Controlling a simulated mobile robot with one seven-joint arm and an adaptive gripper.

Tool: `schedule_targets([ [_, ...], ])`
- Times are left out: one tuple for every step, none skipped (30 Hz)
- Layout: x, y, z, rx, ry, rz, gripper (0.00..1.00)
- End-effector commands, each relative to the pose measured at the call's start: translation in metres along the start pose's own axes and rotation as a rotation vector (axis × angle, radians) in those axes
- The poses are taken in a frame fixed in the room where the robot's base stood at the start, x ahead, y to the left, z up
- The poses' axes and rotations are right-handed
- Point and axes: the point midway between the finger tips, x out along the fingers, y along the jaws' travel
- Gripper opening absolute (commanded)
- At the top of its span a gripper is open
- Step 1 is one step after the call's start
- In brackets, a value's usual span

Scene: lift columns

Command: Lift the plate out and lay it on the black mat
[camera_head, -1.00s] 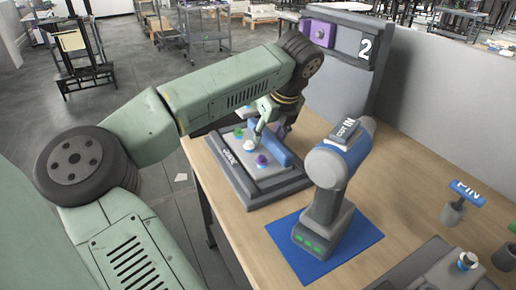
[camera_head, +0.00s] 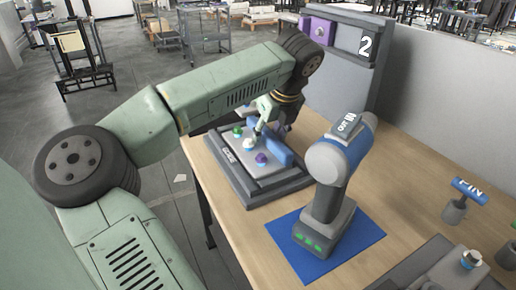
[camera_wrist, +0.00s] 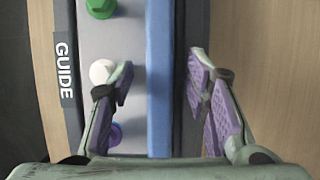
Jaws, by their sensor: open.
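The plate (camera_head: 266,166) is a light grey slab with green, white and purple knobs and a raised blue bar (camera_head: 283,151). It sits in a dark grey stepped frame marked GUIDE (camera_head: 236,178) on the wooden table. My gripper (camera_head: 268,116) is over the plate. In the wrist view my gripper (camera_wrist: 160,82) is open, with one finger on each side of the blue bar (camera_wrist: 160,50), apart from it. The left finger is over the plate (camera_wrist: 125,50) and partly covers the white and purple knobs. I cannot make out a black mat for certain.
A blue and grey power drill (camera_head: 338,185) stands upright on a blue mat (camera_head: 365,240), close to the frame. A tall grey panel marked 2 (camera_head: 345,75) stands behind. A grey fixture (camera_head: 440,270) and a PIN piece (camera_head: 466,192) are at right.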

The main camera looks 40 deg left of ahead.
Motion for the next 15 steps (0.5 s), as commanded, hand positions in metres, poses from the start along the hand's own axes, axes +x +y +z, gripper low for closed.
schedule_targets([
  [0.0004,0.0000,-0.0001,0.000,0.000,0.000,0.43],
  [0.0004,0.0000,-0.0001,0.000,0.000,0.000,0.43],
  [0.0002,0.0000,-0.0001,0.000,0.000,0.000,0.43],
  [0.0001,0.0000,0.0000,0.000,0.000,0.000,0.43],
  [0.0001,0.0000,0.0000,0.000,0.000,0.000,0.43],
  [0.0000,0.0000,0.0000,0.000,0.000,0.000,0.43],
  [0.0000,0.0000,0.0000,0.000,0.000,0.000,0.43],
  [0.0000,0.0000,0.0000,0.000,0.000,0.000,0.43],
  [0.0001,0.0000,0.0000,0.000,0.000,0.000,0.43],
  [0.0001,0.0000,0.0000,0.000,0.000,0.000,0.41],
  [0.0001,0.0000,0.0000,0.000,0.000,0.000,0.39],
  [0.0001,0.0000,0.0000,0.000,0.000,0.000,0.36],
  [0.0001,0.0000,0.0000,0.000,0.000,0.000,0.34],
  [0.0001,0.0000,0.0000,0.000,0.000,0.000,0.32],
  [0.0001,0.0000,0.0000,0.000,0.000,0.000,0.29],
])
